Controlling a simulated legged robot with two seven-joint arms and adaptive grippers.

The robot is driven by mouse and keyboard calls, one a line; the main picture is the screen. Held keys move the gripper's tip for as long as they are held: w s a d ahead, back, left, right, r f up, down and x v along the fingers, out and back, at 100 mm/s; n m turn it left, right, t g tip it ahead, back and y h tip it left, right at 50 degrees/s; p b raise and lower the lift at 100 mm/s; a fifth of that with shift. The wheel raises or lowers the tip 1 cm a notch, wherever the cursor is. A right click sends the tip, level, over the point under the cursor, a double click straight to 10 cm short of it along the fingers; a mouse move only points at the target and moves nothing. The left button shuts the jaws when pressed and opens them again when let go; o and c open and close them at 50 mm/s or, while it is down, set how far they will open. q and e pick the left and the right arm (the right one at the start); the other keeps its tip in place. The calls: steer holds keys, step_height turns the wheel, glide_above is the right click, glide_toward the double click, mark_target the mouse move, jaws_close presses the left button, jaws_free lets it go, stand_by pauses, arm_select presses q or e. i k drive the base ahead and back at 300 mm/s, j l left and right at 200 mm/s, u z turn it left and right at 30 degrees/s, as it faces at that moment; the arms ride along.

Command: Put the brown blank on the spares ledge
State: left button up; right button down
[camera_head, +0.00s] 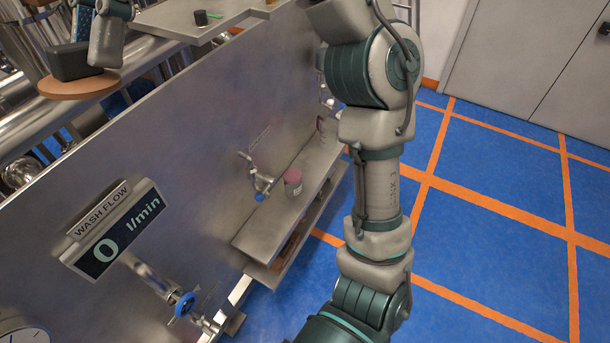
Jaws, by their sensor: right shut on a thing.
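The brown blank (78,86) is a flat round disc at the upper left of the head view. My right gripper (78,66), dark and seen from the side, is shut on the blank and holds it in front of the pipework, near the top edge of the grey panel. Its fingertips are partly hidden. No label marks the spares ledge. A grey metal shelf (165,20) at the top and a lower metal ledge (262,232) on the panel are both in view; I cannot tell which is the spares ledge. My left gripper is not in view.
A wash flow display (118,232) and a blue valve (184,303) project from the panel. Blue floor (490,215) lies open at right.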

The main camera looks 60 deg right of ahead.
mark_target(311, 164)
steer(key=k+l+z, duration=0.15)
steer(key=l, duration=0.2)
steer(key=l+z, duration=0.15)
steer(key=l, duration=0.2)
steer(key=i+l+z, duration=0.4)
steer(key=i+l, duration=0.15)
steer(key=l, duration=0.1)
